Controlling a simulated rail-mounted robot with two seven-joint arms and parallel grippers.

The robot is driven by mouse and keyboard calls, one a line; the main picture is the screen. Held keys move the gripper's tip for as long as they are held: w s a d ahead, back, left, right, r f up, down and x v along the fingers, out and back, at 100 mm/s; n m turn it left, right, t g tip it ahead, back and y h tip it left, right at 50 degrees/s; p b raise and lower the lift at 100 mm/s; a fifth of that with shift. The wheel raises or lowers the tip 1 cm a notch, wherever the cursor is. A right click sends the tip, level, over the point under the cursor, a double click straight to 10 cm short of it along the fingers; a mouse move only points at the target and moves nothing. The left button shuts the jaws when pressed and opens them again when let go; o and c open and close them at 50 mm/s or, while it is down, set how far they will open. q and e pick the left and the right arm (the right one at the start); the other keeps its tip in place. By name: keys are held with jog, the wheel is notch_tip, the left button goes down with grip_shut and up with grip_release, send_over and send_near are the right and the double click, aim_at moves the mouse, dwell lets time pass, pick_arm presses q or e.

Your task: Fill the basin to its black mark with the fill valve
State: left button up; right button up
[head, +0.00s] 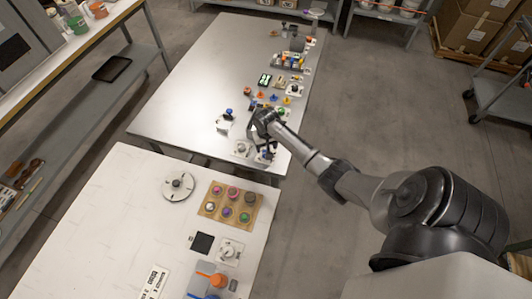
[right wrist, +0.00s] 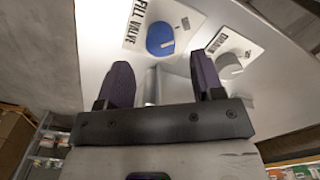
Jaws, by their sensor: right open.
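The fill valve is a blue round knob (right wrist: 160,39) on a white plate marked FILL VALVE (right wrist: 143,22) in the right wrist view. My right gripper (right wrist: 160,68) is open with nothing clearly held between its purple-dark fingers. The blue knob lies just beyond the fingertips, apart from them. A grey knob (right wrist: 230,66) on a second labelled plate stands to the right of it, beyond the right finger. In the head view my right gripper (head: 263,138) is over the near right corner of the far table. I cannot make out the basin or its black mark. My left gripper is not in view.
The far table (head: 185,75) has several small items along its right side. The near table (head: 110,215) holds a round white disc (head: 178,186), a brown board with coloured knobs (head: 212,210) and a black square (head: 202,243). The far table's left half is clear.

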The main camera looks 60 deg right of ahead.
notch_tip(320, 180, down, 4)
jog(key=shift+f+b, duration=0.1)
jog(key=shift+b, duration=0.3)
jog(key=shift+f, duration=0.25)
jog(key=shift+c, duration=0.2)
